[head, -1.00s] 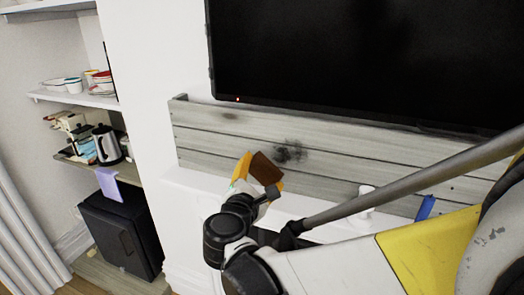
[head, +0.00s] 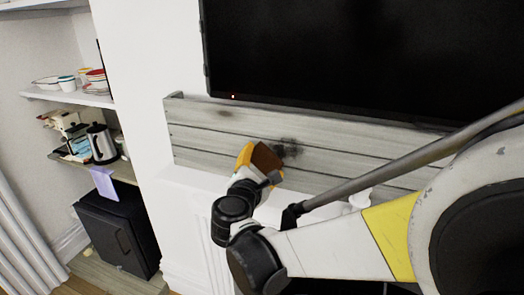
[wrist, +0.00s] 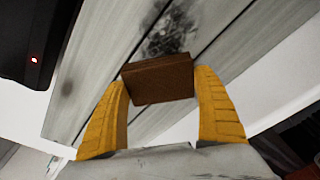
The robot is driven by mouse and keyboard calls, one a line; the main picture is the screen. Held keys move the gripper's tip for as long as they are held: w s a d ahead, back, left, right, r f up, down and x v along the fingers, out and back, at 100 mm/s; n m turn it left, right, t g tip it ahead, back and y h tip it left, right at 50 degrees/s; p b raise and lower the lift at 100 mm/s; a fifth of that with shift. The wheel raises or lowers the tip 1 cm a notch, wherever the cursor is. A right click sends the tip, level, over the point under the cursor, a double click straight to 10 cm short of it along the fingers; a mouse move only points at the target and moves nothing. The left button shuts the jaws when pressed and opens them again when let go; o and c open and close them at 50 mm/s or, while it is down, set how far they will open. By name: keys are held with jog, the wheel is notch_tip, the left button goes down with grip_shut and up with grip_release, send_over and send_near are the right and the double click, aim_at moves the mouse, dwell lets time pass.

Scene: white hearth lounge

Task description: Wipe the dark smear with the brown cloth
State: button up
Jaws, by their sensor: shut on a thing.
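The dark smear (head: 290,148) is a blackish smudge on the grey wooden plank front below the screen. It also shows in the wrist view (wrist: 168,38), just beyond the cloth. The brown cloth (wrist: 160,78) looks like a folded block, held between the two yellow fingers of my gripper (wrist: 161,92). In the head view the cloth (head: 266,158) is just left of the smear and overlaps its edge in the picture. I cannot tell whether the cloth touches the planks.
A black screen (head: 330,60) hangs just above the planks (head: 215,135). A white ledge (head: 190,178) runs below them, with a small white object (head: 360,198) to the right. At left are shelves with bowls (head: 95,75), a kettle (head: 101,144) and a black cabinet (head: 115,230).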

aim_at(279, 148)
jog(key=shift+x, duration=0.9)
jog(key=shift+d+r, duration=0.15)
